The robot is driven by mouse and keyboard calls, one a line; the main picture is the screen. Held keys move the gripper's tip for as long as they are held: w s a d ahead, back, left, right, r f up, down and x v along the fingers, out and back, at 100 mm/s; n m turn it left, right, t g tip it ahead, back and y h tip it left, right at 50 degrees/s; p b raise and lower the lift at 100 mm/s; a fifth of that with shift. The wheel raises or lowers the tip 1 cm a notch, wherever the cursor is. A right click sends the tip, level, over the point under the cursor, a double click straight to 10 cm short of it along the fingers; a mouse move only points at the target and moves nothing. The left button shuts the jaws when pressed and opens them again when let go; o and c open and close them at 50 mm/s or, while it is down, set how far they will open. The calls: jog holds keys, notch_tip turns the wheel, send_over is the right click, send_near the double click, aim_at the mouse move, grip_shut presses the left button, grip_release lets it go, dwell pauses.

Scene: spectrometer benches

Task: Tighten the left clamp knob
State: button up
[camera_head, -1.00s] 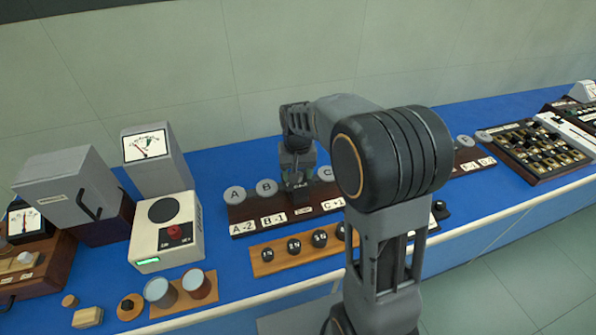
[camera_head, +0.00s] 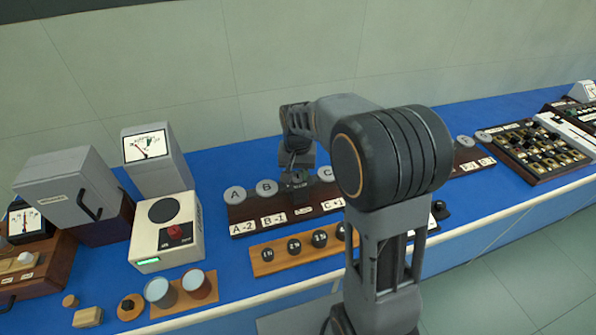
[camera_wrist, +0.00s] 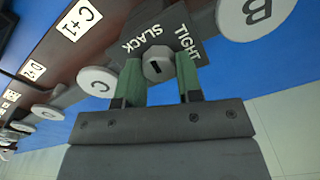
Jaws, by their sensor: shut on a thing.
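A grey clamp knob (camera_wrist: 158,63) with a dark slot on its face sits on a dark plate marked SLACK and TIGHT (camera_wrist: 186,48) in the wrist view. My gripper (camera_wrist: 159,76) has its two green fingers on either side of the knob and is shut on it. I cannot tell which word the slot points to. In the head view my gripper (camera_head: 296,180) is down at the rack (camera_head: 245,213), between the discs B (camera_head: 266,188) and C (camera_head: 325,174). The knob is hidden there by my gripper.
A wooden strip with black knobs (camera_head: 268,255) lies in front of the rack. Blue bench top (camera_head: 225,165) is bare behind the rack.

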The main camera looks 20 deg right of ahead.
aim_at(298, 174)
jog(key=m, duration=0.4)
jog(key=shift+d+m, duration=0.1)
jog(key=shift+m, duration=0.2)
jog(key=m, duration=0.3)
jog(key=shift+m, duration=0.3)
jog(key=m, duration=0.4)
jog(key=shift+s+p, duration=0.1)
jog(key=shift+p, duration=0.2)
jog(key=shift+m, duration=1.7)
jog(key=o, duration=0.9)
notch_tip(298, 174, up, 14)
jog(key=shift+f, duration=0.1)
